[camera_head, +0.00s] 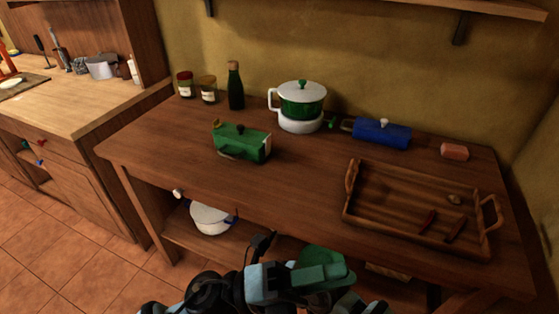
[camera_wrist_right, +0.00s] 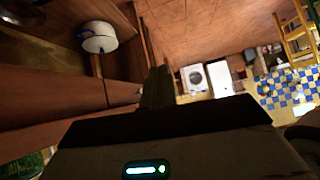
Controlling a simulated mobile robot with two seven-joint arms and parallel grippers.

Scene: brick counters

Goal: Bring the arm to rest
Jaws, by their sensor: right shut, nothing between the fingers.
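The right wrist view looks past the fingers to a shelf and a tiled floor. Blue-and-black links of mine cover the bottom middle of the head view.
The wooden counter (camera_head: 180,135) holds a green box-like dish (camera_head: 242,143), a green-and-white pot (camera_head: 302,100), a blue container (camera_head: 381,133), a brick-like block (camera_head: 455,151), a tray (camera_head: 415,240), jars and a bottle (camera_head: 236,88). A white pot (camera_head: 211,218) stands on the lower shelf. Open tiled floor lies at left.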

